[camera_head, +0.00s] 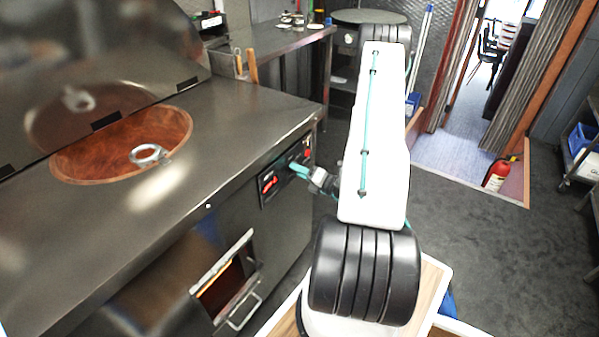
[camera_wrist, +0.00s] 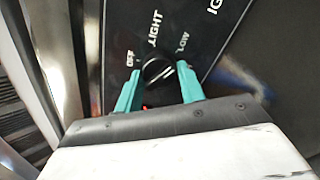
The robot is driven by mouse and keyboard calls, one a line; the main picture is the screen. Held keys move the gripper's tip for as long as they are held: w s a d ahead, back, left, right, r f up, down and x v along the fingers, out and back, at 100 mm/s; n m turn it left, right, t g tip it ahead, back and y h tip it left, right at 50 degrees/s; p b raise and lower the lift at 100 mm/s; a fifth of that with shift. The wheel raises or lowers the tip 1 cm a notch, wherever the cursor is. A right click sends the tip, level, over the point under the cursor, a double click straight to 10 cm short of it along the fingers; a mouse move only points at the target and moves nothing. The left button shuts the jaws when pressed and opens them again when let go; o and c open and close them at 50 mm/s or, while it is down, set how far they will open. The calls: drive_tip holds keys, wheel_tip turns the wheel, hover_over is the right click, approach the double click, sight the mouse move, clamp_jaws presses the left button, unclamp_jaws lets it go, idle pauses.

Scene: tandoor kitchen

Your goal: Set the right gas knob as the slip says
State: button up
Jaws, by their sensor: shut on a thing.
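The gas control panel (camera_head: 285,172) is a black plate on the front of the steel counter. My gripper (camera_head: 298,170) has its teal fingertips at the middle of this panel. In the wrist view my gripper (camera_wrist: 159,84) is shut on a round black knob (camera_wrist: 157,68), one teal finger on each side. White lettering around the knob reads OFF, LIGHT and LOW; part of another word, "IG", shows at the upper right. I cannot tell where the knob points. I cannot make out a slip.
The steel counter (camera_head: 240,110) holds a round tandoor opening (camera_head: 70,165) with a metal ring (camera_head: 148,155). An open hatch (camera_head: 222,275) is below the panel. A fire extinguisher (camera_head: 497,173) stands by the doorway.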

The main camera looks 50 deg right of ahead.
drive_tip(key=o, duration=1)
drive_tip(key=shift+c, duration=0.2)
drive_tip(key=shift+s, duration=0.1)
drive_tip(key=s, duration=0.7)
drive_tip(key=shift+s+d, duration=0.3)
drive_tip(key=shift+s, duration=0.05)
